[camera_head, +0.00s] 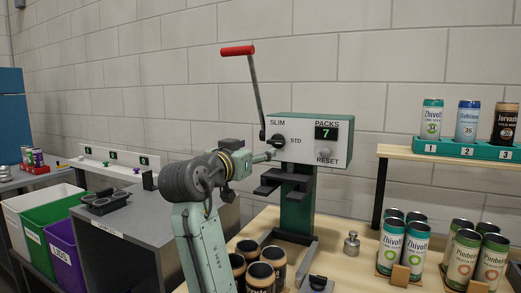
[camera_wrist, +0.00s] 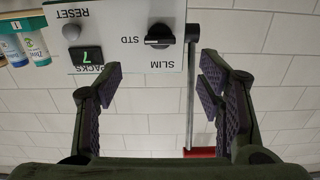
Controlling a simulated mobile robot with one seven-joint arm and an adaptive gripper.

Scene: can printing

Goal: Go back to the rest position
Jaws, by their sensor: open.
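My gripper (camera_head: 264,156) is at the left front of the press's white control panel (camera_head: 337,122). In the wrist view its two padded fingers stand wide apart with nothing between the tips (camera_wrist: 158,85). That view is upside down and shows the black selector knob (camera_wrist: 159,36) beyond the fingers, with SLIM and STD labels beside it. The fingers look clear of the knob in the wrist view. The green counter (camera_head: 326,133) reads 7, and it also shows in the wrist view (camera_wrist: 86,57). The RESET button (camera_head: 325,153) is below the counter.
The press's lever with a red handle (camera_head: 237,51) rises above my arm. Dark cans (camera_head: 260,275) stand close to my forearm. A metal weight (camera_head: 351,245) and can groups (camera_head: 391,243) are on the table to the right. A shelf (camera_head: 450,157) holds cans.

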